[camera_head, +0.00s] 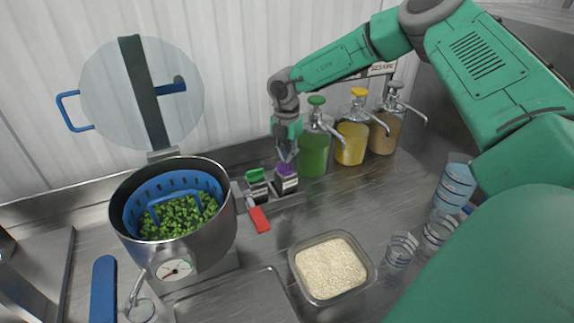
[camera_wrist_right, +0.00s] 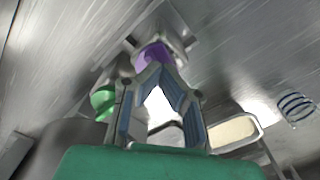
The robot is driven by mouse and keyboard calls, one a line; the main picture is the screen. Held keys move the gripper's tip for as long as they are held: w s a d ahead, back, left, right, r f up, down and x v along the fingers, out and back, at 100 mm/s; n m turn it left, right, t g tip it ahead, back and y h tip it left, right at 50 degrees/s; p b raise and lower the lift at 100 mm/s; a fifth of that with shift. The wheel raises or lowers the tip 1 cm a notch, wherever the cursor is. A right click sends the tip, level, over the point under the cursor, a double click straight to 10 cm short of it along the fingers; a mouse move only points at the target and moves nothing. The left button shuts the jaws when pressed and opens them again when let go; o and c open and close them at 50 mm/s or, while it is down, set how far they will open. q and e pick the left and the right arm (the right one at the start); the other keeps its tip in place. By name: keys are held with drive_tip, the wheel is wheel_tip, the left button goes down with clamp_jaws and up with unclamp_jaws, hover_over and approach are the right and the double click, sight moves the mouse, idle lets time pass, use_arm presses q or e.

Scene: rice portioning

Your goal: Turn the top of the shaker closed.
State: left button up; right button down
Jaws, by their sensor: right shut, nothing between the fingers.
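A small shaker with a purple top (camera_head: 287,170) and a pale label stands upright near the back of the steel counter. A second small shaker with a green top (camera_head: 255,176) stands just left of it. My right gripper (camera_head: 288,157) points down directly above the purple top. In the right wrist view the purple top (camera_wrist_right: 153,56) lies just beyond the fingertips (camera_wrist_right: 158,68), which are closed together with nothing between them. I cannot tell whether the tips touch the top or how far it is turned. My left gripper is out of view.
A pot (camera_head: 228,228) with green vegetables in a blue basket stands to the left, its glass lid raised. Pump bottles (camera_head: 314,155) stand close right of the shakers. A red-handled tool (camera_head: 260,219) and a rice container (camera_head: 295,270) lie in front. Cups (camera_head: 400,250) stand right.

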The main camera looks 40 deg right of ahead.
drive_tip(key=m, duration=0.5)
drive_tip(key=shift+m, duration=1)
drive_tip(key=m, duration=0.5)
drive_tip(key=shift+m, duration=1)
